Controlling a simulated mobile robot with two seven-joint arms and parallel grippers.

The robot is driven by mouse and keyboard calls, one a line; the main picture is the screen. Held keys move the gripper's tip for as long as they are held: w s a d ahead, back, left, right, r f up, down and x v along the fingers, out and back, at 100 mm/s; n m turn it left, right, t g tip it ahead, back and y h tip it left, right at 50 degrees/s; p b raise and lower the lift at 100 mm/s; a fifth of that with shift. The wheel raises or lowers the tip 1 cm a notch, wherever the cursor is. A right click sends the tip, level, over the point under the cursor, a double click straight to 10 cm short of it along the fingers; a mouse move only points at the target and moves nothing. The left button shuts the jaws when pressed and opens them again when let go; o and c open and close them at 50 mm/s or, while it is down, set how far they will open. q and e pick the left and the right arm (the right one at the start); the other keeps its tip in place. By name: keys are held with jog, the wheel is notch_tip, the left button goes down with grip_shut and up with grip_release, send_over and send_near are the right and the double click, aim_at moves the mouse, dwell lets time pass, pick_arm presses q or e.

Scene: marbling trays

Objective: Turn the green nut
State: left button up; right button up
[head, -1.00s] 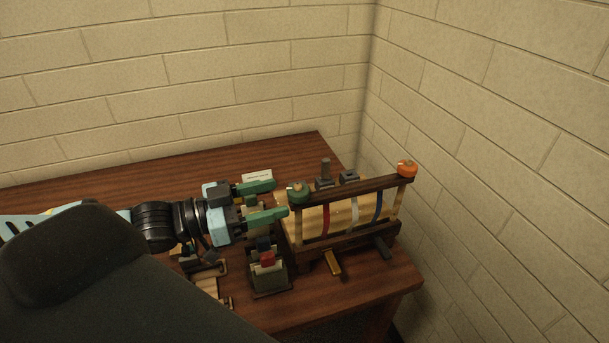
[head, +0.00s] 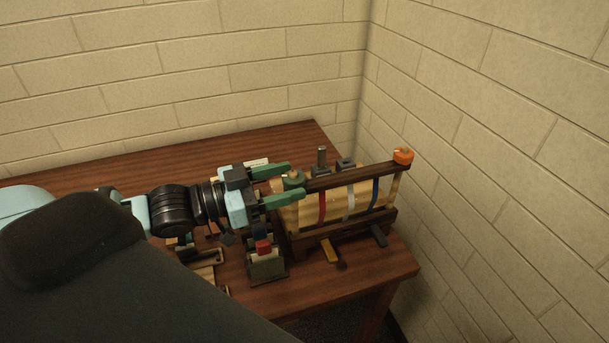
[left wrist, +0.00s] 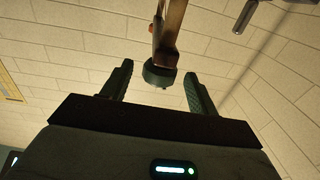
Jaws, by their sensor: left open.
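The green nut (head: 293,180) sits on the left end of the dark top bar of a wooden frame (head: 350,177). My left gripper (head: 296,184) reaches in from the left and is open, with one finger behind the nut and one in front of it. In the left wrist view the nut (left wrist: 158,76) shows between the two spread fingers of my left gripper (left wrist: 159,88), with a visible gap on each side. An orange nut (head: 403,156) is on the right end of the bar. My right gripper is not in view.
Red (head: 322,206), white (head: 350,203) and blue (head: 375,192) straps hang on the frame. A small stand with a red block (head: 263,246) is just below my left gripper. Brick walls close off the back and right. The table's back left (head: 150,164) is clear.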

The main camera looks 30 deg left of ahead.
aim_at(289, 181)
pick_arm(q)
jog(key=shift+b+x, duration=0.4)
jog(key=shift+x, duration=1.6)
jog(key=shift+d, duration=0.1)
jog(key=c, duration=1)
